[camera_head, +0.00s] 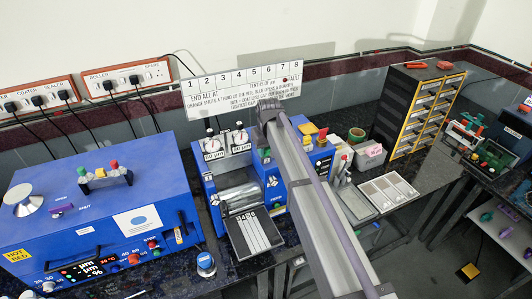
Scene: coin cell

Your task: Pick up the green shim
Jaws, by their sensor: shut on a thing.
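My arm reaches in from the bottom right, over the middle of the bench. Its dark end, with my gripper (265,142), is above the blue roller machine. A small green piece, which looks like the green shim (264,153), shows just below that dark end. My gripper is shut on it. The fingers are small, dark and partly hidden by the arm, so the exact grip is hard to see. The blue roller machine (207,182) has two white dials (211,144) and a dark striped plate (253,233) in front.
A large blue hot-bed machine (75,215) fills the left. A white numbered board (215,92) stands behind. Another bench with coloured parts (492,155) is at far right.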

